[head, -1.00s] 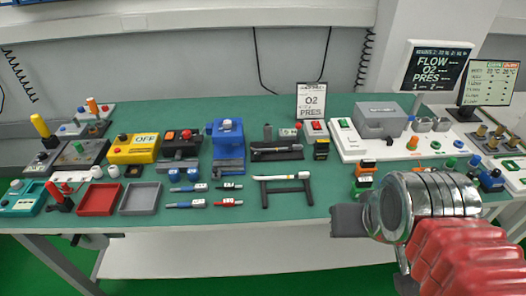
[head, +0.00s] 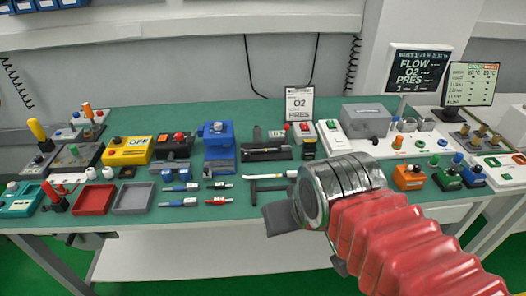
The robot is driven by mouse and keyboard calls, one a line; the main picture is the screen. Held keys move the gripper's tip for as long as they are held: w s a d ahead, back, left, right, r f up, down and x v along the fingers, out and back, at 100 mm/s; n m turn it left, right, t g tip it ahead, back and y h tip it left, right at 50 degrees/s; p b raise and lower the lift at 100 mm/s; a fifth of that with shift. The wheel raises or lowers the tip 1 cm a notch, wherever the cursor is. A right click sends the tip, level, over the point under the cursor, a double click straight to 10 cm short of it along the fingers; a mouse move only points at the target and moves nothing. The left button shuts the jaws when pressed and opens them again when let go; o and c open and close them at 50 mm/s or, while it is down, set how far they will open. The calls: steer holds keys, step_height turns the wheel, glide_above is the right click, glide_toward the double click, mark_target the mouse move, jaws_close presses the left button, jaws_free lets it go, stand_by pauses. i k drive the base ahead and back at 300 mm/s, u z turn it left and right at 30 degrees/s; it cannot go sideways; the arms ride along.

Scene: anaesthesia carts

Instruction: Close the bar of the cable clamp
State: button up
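A low black fixture (head: 267,152) with a dark bar across it and a short dark upright at its back stands at the middle rear of the green table. It looks like the cable clamp, but it is too small to tell surely, and I cannot make out how far its bar is open. My gripper (head: 280,217) is in front of the table's front edge, nearer the camera and below that fixture in the picture, apart from it. Only a dark finger part shows past the silver wrist, so its opening is not visible. Nothing is seen held in it.
A blue fixture (head: 219,150) stands left of the black one, and an O2 sign (head: 299,103) behind right. A black stand (head: 256,189) with a white rod is partly hidden by my wrist. Red (head: 94,187) and grey (head: 117,209) trays lie left. Several colored pens lie between.

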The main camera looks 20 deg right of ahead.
mark_target(258, 130)
steer(key=z, duration=0.05)
steer(key=i, duration=1)
steer(key=z, duration=0.4)
steer(key=k, duration=0.5)
steer(key=u, duration=1.05)
